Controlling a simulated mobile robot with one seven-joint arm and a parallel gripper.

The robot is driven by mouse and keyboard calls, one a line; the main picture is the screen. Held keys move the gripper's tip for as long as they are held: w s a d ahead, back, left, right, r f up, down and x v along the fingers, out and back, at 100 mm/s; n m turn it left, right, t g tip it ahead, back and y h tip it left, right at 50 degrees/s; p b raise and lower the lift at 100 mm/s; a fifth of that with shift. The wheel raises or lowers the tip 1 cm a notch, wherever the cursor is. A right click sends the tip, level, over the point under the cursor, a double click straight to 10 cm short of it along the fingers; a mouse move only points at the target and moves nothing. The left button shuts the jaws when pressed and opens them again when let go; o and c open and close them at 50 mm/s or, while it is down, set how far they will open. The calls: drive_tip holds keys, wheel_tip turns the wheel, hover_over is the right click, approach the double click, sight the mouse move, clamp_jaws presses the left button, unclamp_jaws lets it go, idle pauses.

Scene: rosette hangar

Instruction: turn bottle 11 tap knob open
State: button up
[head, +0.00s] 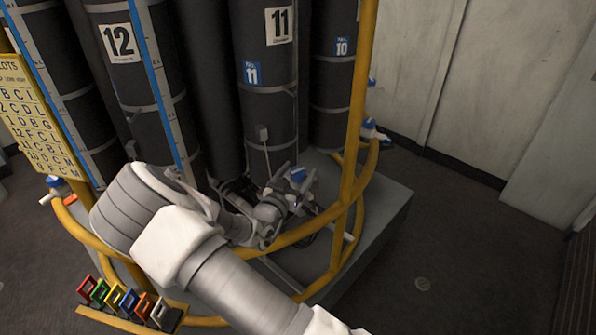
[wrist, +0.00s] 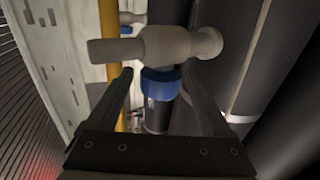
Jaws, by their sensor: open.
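Bottle 11 (head: 268,85) is a tall dark cylinder with a white "11" label and a blue "11" tag, standing in the middle of the head view. A small blue knob (head: 298,174) shows low in front of it, at the end of my arm. In the wrist view a pale grey tap body (wrist: 165,46) lies crosswise, with the blue knob (wrist: 160,83) below it in the picture. My gripper (wrist: 163,78) is open, with one finger on each side of the blue knob and visible gaps between. In the head view my gripper (head: 292,192) partly hides the tap.
Bottle 12 (head: 120,75) stands to the left and bottle 10 (head: 333,75) to the right. A yellow rail (head: 358,110) curves around the bottles, close to my arm. Another blue-and-white tap (head: 374,130) is at the right. Floor at right is clear.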

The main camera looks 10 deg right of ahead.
clamp_jaws()
idle(0.5)
drive_tip(key=shift+f+n+t+y+b, duration=0.15)
drive_tip(key=shift+n+t+y+b, duration=0.2)
drive_tip(key=shift+y+b, duration=0.2)
drive_tip(key=n+y+b, duration=0.1)
drive_tip(key=n+t+y+b, duration=0.1)
drive_tip(key=y, duration=0.1)
drive_tip(key=shift+d+f+n+t+y, duration=0.1)
drive_tip(key=shift+d+n+t+y, duration=0.05)
drive_tip(key=shift+n+t+y, duration=0.1)
drive_tip(key=n+y+b, duration=0.2)
drive_tip(key=y, duration=0.2)
drive_tip(key=n+y+b, duration=0.3)
drive_tip(key=y, duration=0.1)
drive_tip(key=shift+t, duration=0.4)
drive_tip(key=n+g+y+b, duration=0.1)
drive_tip(key=n+y+b, duration=0.1)
drive_tip(key=n+y, duration=0.1)
drive_tip(key=n+g+y+b, duration=0.2)
drive_tip(key=y, duration=0.3)
drive_tip(key=shift+r+n+b, duration=0.2)
drive_tip(key=shift+n+b, duration=0.15)
drive_tip(key=shift+n, duration=0.05)
drive_tip(key=shift+r+n+g+y+b, duration=0.1)
drive_tip(key=shift+n+g+y+b, duration=0.55)
drive_tip(key=shift+n+g+y, duration=1.4)
drive_tip(key=shift+a+g+y, duration=0.2)
drive_tip(key=shift+g+y, duration=0.15)
